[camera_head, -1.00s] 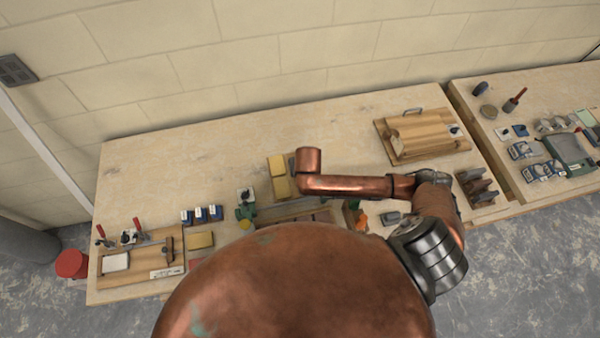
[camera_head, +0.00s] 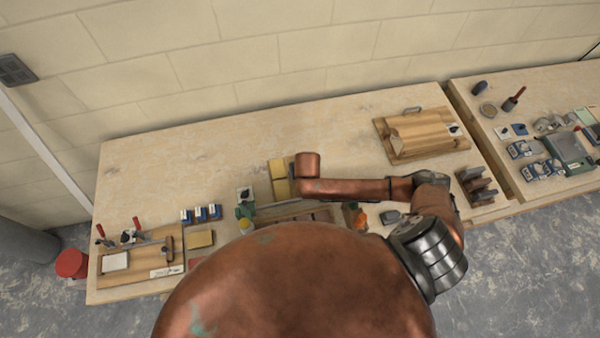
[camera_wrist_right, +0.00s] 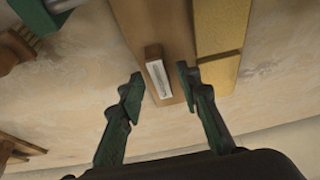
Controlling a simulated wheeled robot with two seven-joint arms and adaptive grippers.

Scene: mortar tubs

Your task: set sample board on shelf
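In the right wrist view a long brown wooden piece (camera_wrist_right: 150,28) carries a small block with a white label (camera_wrist_right: 157,80). A yellow piece (camera_wrist_right: 222,45) runs along its right side. I cannot tell for certain which piece is the sample board, and no shelf is clearly recognisable. My right gripper (camera_wrist_right: 160,85) is open, its green fingers apart on either side of the labelled block, with nothing gripped. In the head view my right arm reaches over the bench beside the yellow blocks (camera_head: 279,179) and hides its own fingers. My left gripper is not in view.
On the bench (camera_head: 160,165), a board with clamps (camera_head: 135,262) lies at left, with small blue boxes (camera_head: 201,213) near it. A wooden board with a handle (camera_head: 425,137) lies at back right. A second bench holds several tools. The back left is clear.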

